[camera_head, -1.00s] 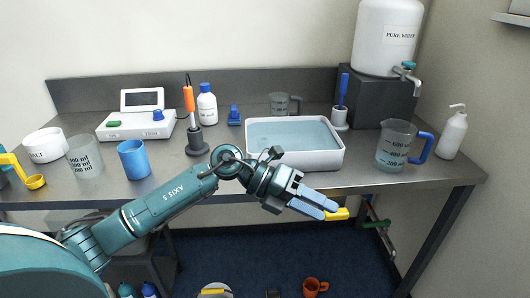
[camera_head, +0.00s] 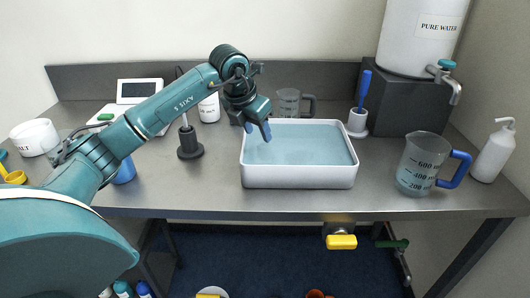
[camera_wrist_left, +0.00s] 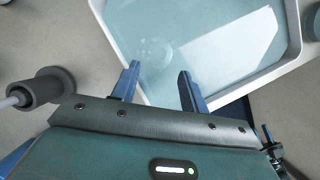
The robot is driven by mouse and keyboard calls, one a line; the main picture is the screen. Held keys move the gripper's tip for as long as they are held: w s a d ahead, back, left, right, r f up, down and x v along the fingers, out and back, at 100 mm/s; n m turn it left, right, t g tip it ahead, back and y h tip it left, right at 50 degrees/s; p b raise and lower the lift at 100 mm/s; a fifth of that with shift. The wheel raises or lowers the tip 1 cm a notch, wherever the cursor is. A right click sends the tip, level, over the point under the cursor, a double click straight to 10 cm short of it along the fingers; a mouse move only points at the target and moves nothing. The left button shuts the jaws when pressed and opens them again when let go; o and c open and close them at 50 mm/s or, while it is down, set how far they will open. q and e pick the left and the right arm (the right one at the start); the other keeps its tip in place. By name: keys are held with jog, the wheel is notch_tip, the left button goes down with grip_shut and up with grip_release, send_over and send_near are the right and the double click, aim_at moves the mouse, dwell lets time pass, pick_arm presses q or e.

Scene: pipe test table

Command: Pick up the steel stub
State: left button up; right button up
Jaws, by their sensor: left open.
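I cannot make out a steel stub for certain in either view. My left gripper (camera_head: 258,131) is over the back left part of the white tray (camera_head: 300,176), pointing down, with its jaws apart. In the left wrist view its two blue fingers (camera_wrist_left: 158,84) are spread with nothing between them. The tray holds pale blue water. A faint round shape (camera_wrist_left: 155,52) shows in the water in the wrist view, too unclear to name. My right gripper is not in view.
A dark probe stand (camera_head: 190,144) stands left of the tray. A measuring jug (camera_head: 422,165) and a wash bottle (camera_head: 494,150) are at right. A grey jug (camera_head: 288,103) is behind the tray. A yellow handle (camera_head: 341,241) sits below the table edge.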

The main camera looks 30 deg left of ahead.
aim_at(263, 146)
pick_arm(q)
jog(key=p+x, duration=0.1)
jog(key=x, duration=0.7)
jog(key=shift+a+r, duration=0.1)
